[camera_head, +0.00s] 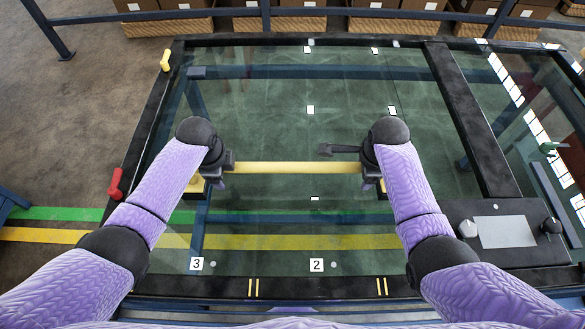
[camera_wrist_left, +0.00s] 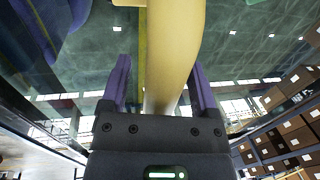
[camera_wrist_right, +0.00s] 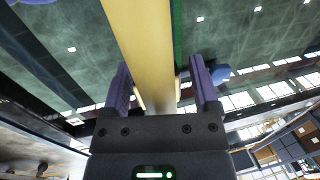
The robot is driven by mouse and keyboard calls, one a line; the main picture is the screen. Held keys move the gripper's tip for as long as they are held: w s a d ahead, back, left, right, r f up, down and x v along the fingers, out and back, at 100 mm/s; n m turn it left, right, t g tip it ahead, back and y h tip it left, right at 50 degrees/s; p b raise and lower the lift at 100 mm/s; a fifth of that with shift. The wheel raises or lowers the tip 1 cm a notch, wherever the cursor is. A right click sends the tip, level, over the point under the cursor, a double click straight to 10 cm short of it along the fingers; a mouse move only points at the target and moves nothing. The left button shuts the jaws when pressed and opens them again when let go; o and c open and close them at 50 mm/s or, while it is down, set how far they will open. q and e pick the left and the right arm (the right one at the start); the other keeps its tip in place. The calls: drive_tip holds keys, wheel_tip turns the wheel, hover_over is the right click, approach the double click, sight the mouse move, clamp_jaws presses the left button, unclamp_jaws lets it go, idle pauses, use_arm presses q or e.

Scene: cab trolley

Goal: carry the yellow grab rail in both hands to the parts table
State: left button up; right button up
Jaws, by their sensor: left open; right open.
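The yellow grab rail (camera_head: 295,167) lies crosswise over a black-framed glass surface in the head view, between my two grippers. My left gripper (camera_head: 217,182) is at its left end and my right gripper (camera_head: 371,181) at its right end. In the left wrist view the rail (camera_wrist_left: 174,50) passes between the open fingers (camera_wrist_left: 162,85). In the right wrist view the rail (camera_wrist_right: 145,45) likewise runs between the open fingers (camera_wrist_right: 162,88). Whether the fingers touch it is unclear. My wrists hide parts of both ends. I cannot tell which surface is the parts table.
A dark handled object (camera_head: 340,150) lies just beyond the rail near my right gripper. Labels 3 (camera_head: 196,264) and 2 (camera_head: 317,265) mark the near side. Red (camera_head: 115,184) and yellow (camera_head: 165,60) handles sit on the left frame. A grey panel (camera_head: 504,231) is at right.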

use_arm(q)
clamp_jaws()
use_arm(e)
clamp_jaws()
use_arm(q)
drive_tip(key=shift+r, duration=0.1)
use_arm(e)
drive_tip(key=shift+r, duration=0.1)
idle(1.0)
